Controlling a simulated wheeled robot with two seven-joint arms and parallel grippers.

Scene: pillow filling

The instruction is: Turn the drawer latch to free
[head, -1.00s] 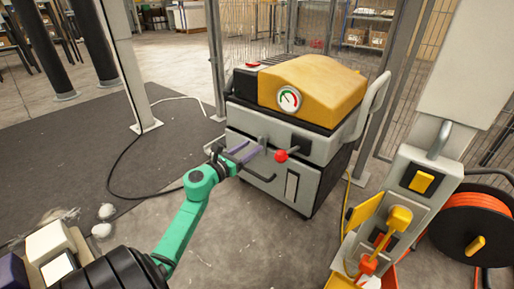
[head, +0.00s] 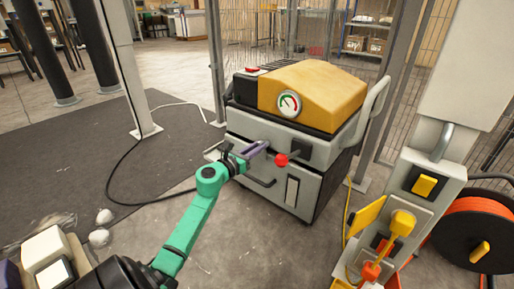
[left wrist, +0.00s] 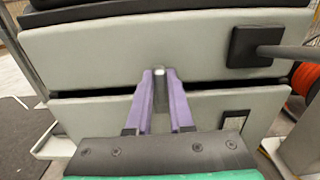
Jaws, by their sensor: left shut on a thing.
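The drawer latch (left wrist: 160,73) shows in the left wrist view as a small pale grey piece on the upper grey panel, just above the seam to the lower panel. My left gripper (left wrist: 160,77) has its two purple fingers on either side of the latch and is shut on it. In the head view, my left gripper (head: 262,146) reaches the cabinet (head: 250,126) front and hides the latch. The lower drawer front (head: 308,193) looks closed. My right gripper is not in view.
A lever with a red ball (head: 281,159) sticks out just right of my left gripper. A yellow hood with a gauge (head: 289,102) tops the cabinet. A grey post with yellow switches (head: 424,184) and an orange reel (head: 475,228) stand at the right.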

